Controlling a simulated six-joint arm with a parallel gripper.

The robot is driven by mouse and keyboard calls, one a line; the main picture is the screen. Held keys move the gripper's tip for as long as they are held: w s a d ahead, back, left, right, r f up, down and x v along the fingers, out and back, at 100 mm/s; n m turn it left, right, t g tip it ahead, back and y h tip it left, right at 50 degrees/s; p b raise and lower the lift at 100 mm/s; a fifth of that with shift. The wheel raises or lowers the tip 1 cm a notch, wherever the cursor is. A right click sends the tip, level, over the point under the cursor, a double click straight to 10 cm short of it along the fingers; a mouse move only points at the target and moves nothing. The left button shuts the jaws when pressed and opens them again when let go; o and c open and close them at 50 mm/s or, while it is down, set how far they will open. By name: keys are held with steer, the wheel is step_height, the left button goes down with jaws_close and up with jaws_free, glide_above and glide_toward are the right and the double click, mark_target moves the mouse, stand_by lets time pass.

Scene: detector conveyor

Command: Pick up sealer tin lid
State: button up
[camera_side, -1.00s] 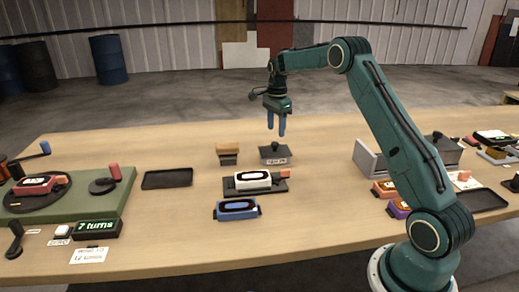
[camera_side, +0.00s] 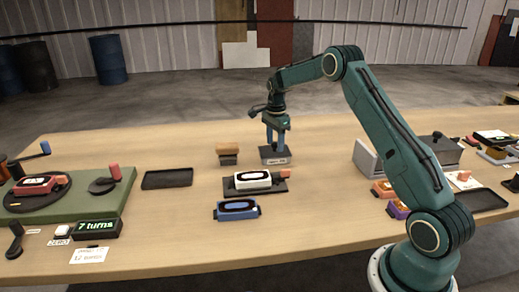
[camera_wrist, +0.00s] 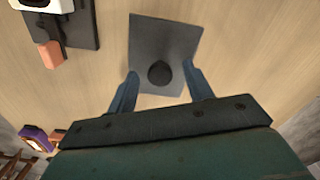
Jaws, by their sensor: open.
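The sealer tin (camera_side: 275,158) is a dark grey box with a pale label on its front, standing mid-table. Its lid (camera_wrist: 165,38) shows from above in the wrist view as a flat grey plate with a round black knob (camera_wrist: 160,73). My gripper (camera_side: 275,147) is down at the lid, with its blue fingers pointing downward. In the wrist view the open fingers (camera_wrist: 160,80) stand on either side of the knob, with a gap on each side. In the side view the fingers and gripper hide the knob.
A tan-topped block (camera_side: 228,153) stands just left of the tin. A white device on a dark tray (camera_side: 280,187) and a blue device (camera_side: 237,210) lie in front. A grey box (camera_side: 440,150) stands to the right. Bare table lies behind the tin.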

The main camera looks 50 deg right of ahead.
mark_target(275, 143)
stand_by(0.4)
steer(key=c, duration=1.1)
steer(key=shift+o, duration=0.2)
steer(key=shift+r, duration=0.1)
step_height(275, 143, up, 20)
stand_by(0.4)
